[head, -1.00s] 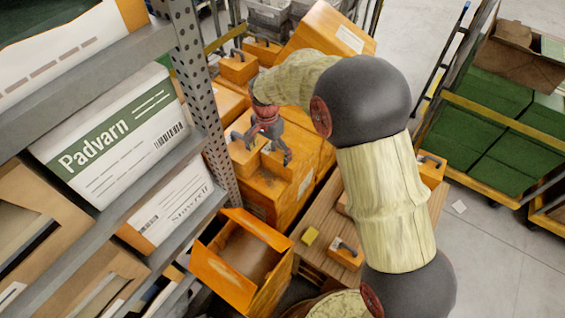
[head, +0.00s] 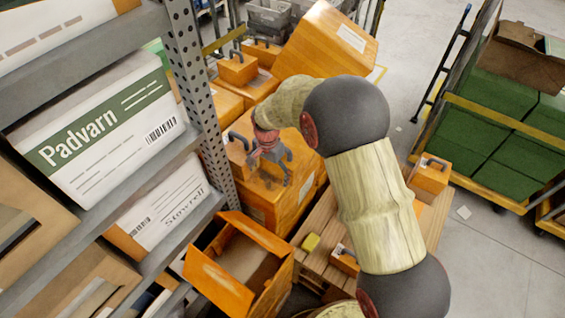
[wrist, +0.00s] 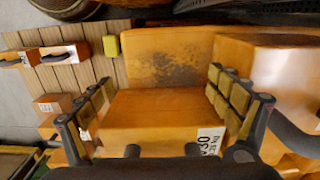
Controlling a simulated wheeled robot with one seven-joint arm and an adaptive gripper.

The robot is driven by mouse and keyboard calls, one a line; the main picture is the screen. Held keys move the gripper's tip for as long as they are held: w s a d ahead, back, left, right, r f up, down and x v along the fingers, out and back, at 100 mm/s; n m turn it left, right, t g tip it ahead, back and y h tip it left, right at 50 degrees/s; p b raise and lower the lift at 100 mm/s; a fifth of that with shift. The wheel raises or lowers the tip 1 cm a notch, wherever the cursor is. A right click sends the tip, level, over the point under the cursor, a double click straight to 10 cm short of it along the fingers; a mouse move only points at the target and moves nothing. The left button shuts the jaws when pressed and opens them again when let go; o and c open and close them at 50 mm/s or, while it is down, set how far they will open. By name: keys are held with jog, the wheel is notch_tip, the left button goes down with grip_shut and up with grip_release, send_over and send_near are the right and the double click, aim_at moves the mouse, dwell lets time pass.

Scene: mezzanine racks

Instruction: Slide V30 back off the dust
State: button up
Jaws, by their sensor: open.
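V30 is an orange box (wrist: 150,118) with a white label reading "V30" (wrist: 209,141). It lies between the two padded fingers of my gripper (wrist: 158,95) in the wrist view. The fingers are spread, one on each side; I cannot tell whether they touch it. A dark, speckled dust patch (wrist: 167,68) lies bare on the orange surface just beyond the box's edge. In the head view my gripper (head: 268,172) is low over the big orange crate (head: 292,207), and V30 is mostly hidden there.
An open orange bin (head: 240,268) stands in front, beside the grey rack post (head: 200,90). Orange cases with handles (head: 238,68) stand behind. A yellow block (head: 311,242) lies on the slatted wooden top (head: 325,220). A cart of green boxes (head: 490,110) is at right.

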aim_at(285, 156)
dwell(0.4)
jog(key=shift+w+d+p, duration=0.15)
jog(key=shift+w+d, duration=0.5)
jog(key=shift+w, duration=0.4)
jog(key=shift+w+d+p, duration=0.15)
jog(key=shift+w+d, duration=0.45)
jog(key=shift+w, duration=0.5)
jog(key=shift+w+d+p, duration=0.15)
jog(key=shift+w+d, duration=0.5)
jog(key=shift+w, duration=0.4)
jog(key=shift+w+d, duration=0.35)
jog(key=shift+w, duration=0.2)
jog(key=shift+w+d, duration=0.3)
jog(key=shift+w, duration=0.25)
jog(key=shift+s+a, duration=0.1)
jog(key=shift+s, duration=0.05)
jog(key=shift+s+a+p, duration=0.2)
jog(key=shift+s+a, duration=0.15)
jog(key=shift+s, duration=0.25)
jog(key=shift+s+a+p, duration=0.15)
jog(key=shift+s+a, duration=0.2)
jog(key=shift+s, duration=0.2)
jog(key=shift+r+p, duration=3.9)
jog(key=shift+r, duration=2.6)
